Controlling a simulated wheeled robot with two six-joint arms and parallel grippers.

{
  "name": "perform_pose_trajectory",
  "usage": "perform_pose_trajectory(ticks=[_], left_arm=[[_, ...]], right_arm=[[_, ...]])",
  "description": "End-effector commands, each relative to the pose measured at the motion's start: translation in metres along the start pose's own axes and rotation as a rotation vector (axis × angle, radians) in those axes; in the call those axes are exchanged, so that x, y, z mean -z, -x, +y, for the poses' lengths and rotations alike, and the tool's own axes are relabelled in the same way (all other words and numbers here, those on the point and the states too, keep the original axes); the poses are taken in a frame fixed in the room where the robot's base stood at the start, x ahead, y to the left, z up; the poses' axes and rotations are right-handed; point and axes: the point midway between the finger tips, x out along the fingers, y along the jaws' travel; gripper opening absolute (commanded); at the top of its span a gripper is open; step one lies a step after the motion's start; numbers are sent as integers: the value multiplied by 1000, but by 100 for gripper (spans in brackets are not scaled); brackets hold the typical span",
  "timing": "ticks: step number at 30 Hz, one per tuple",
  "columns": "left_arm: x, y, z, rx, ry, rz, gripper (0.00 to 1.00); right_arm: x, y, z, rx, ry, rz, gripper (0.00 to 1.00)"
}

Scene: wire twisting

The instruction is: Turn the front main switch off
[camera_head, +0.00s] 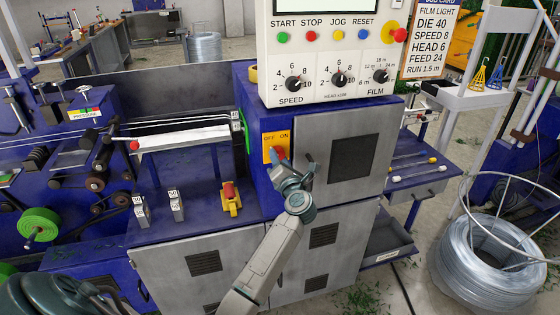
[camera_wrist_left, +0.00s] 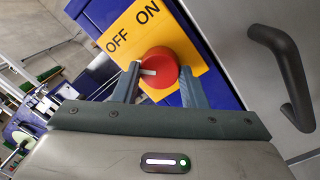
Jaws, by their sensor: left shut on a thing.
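The main switch is a red round knob (camera_wrist_left: 159,68) on a yellow plate (camera_head: 268,139) marked OFF and ON, on the blue cabinet's front. In the left wrist view the knob's white mark points left, on the OFF side of the plate (camera_wrist_left: 178,35). My left gripper (camera_head: 281,160) reaches the switch from below right. In the wrist view its two fingers (camera_wrist_left: 160,84) stand on either side of the knob and are shut on it. In the head view the gripper hides most of the knob. My right gripper is not in view.
A grey cabinet door (camera_head: 350,150) is just right of the switch, with a dark handle (camera_wrist_left: 285,75) close to my left gripper. A control panel (camera_head: 335,55) with buttons and dials is above. A wire coil (camera_head: 485,265) stands on the floor at right.

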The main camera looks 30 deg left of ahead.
Motion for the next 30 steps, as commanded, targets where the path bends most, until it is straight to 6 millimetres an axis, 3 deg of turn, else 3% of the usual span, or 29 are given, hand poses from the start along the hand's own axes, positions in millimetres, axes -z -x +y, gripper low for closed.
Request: perform_pose_trajectory(ticks=[4,5,8,16,20,30], left_arm=[[2,1,-2,3,0,3,16],[2,1,-2,3,0,3,42],[2,1,-1,3,0,3,60],[1,1,-1,1,-1,1,60],[2,10,-3,3,0,1,60],[3,77,-4,5,2,3,60]], right_arm=[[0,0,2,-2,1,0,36],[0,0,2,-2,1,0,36],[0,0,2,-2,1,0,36],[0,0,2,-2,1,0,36],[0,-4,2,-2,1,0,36],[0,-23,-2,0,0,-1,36]])
